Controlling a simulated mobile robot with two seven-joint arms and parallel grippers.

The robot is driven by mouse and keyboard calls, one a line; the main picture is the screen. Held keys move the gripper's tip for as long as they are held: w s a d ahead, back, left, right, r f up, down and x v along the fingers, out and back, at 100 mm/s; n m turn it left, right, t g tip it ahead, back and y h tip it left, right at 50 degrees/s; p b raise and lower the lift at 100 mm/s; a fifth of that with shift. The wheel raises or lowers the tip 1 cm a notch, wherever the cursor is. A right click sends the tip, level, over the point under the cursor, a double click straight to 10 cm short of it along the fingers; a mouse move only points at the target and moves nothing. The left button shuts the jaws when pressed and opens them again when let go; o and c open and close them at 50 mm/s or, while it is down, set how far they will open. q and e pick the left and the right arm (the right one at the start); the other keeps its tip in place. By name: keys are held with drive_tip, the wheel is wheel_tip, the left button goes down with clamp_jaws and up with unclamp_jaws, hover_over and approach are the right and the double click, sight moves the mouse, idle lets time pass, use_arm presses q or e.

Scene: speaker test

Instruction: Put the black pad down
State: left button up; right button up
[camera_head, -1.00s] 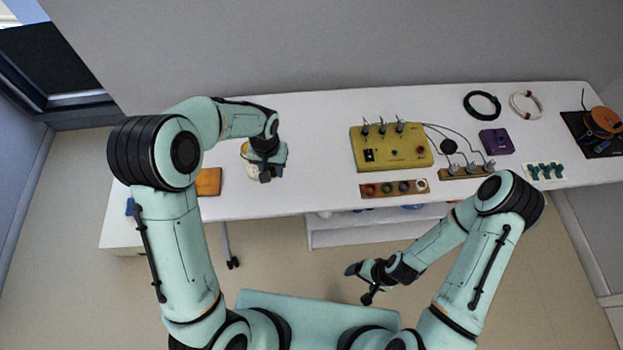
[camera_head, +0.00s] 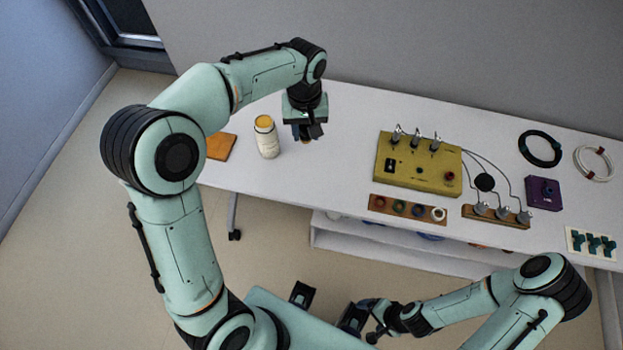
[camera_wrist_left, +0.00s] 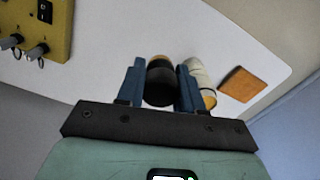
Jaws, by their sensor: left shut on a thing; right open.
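The black pad (camera_wrist_left: 160,88) is between the two blue fingers of my left gripper (camera_wrist_left: 160,72) in the left wrist view. It looks dark and rounded, with a tan end. In the head view my left gripper (camera_head: 307,132) points down over the white table (camera_head: 345,170), right of a cream jar (camera_head: 267,142). The hand hides most of the pad there. I cannot tell whether the pad touches the table. My right gripper (camera_head: 372,330) is open and empty, low in front of the table.
The jar with a yellow-orange top stands close left of the left gripper. An orange-brown square (camera_head: 221,146) lies further left. A yellow control box (camera_head: 418,165) and a strip of coloured sockets (camera_head: 408,208) lie to the right. Bare table lies between gripper and box.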

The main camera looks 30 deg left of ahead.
use_arm(q)
drive_tip(key=shift+s+a+f, duration=0.1)
drive_tip(key=shift+a+f, duration=0.1)
drive_tip(key=shift+a, duration=0.15)
drive_tip(key=b, duration=0.1)
hover_over(306, 175)
wheel_tip(306, 175, down, 14)
drive_tip(key=shift+f, duration=0.25)
drive_tip(key=shift+f+b, duration=0.3)
drive_tip(key=shift+f, duration=2)
drive_tip(key=shift+f, duration=0.1)
drive_tip(key=o, duration=1)
